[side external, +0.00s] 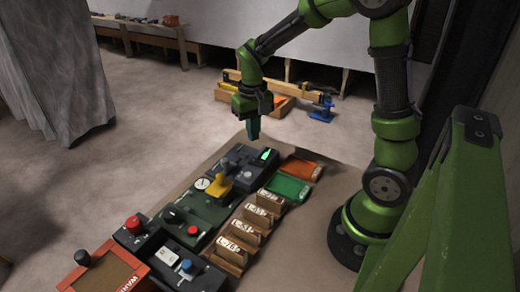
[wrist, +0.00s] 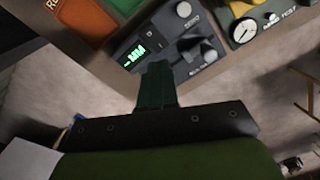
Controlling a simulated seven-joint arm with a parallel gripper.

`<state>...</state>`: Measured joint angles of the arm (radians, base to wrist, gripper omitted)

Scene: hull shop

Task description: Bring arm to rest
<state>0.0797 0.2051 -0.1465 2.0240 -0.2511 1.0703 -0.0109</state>
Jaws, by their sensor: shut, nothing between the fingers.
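My gripper (side external: 253,128) is at the end of my green and black arm. It points down, above the far end of the board and clear of the dark control box with the lit green display (side external: 265,154). Its fingers are shut together with nothing between them. In the wrist view the shut fingers (wrist: 156,70) show in the middle, in front of the same box (wrist: 135,55) with its green display and knobs. A dial gauge (wrist: 243,30) shows at upper right there.
The board holds a yellow-handled unit (side external: 218,184), several labelled wooden holders (side external: 246,223), a green tray (side external: 288,189) and an orange tray (side external: 302,168). Behind are a wooden box (side external: 283,104) and a blue object (side external: 322,110). A grey curtain (side external: 55,75) hangs at left. Open floor lies left of the board.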

